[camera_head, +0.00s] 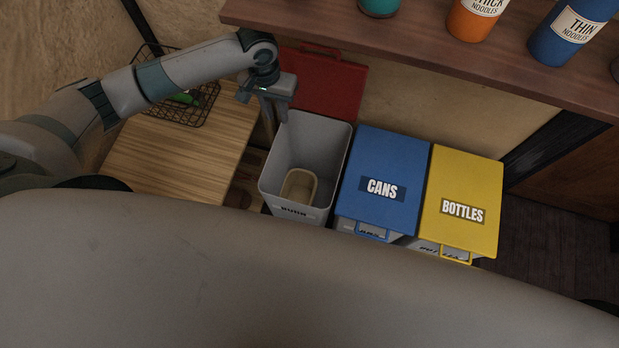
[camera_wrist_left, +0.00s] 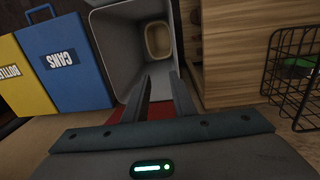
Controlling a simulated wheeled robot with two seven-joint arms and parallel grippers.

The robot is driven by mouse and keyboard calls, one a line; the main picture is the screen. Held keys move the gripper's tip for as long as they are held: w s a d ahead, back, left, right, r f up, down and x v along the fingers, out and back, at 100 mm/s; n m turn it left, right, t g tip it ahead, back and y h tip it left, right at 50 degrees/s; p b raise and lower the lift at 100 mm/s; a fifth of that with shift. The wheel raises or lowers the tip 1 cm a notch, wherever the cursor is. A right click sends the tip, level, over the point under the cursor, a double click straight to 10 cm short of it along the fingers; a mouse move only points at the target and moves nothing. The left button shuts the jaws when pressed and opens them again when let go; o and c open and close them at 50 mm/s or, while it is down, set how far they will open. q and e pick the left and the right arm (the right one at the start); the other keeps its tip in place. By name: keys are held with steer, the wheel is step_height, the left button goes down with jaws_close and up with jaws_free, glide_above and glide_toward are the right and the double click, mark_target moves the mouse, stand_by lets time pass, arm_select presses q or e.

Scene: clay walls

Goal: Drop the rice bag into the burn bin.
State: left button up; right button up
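The burn bin (camera_head: 335,160) is a grey bin with its red lid (camera_head: 322,88) raised at the back. A tan, rounded, tub-like object (camera_head: 298,187) lies on the bin's floor; it also shows in the left wrist view (camera_wrist_left: 158,40). I cannot tell whether it is the rice bag, and no other rice bag is visible. My left gripper (camera_head: 276,126) is at the bin's back left rim, pointing down. In the left wrist view its fingers (camera_wrist_left: 161,82) are apart with nothing between them. My right gripper is out of view.
A blue cans bin (camera_head: 385,205) and a yellow bottles bin (camera_head: 462,185), both lidded, stand right of the burn bin. A wooden table (camera_head: 170,160) with a black wire basket (camera_head: 205,110) is on the left. A shelf (camera_head: 400,40) with bottles overhangs the back.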

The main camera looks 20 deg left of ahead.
arm_select(q)
steer(key=shift+a+r, duration=0.1)
steer(key=shift+r, duration=1.4)
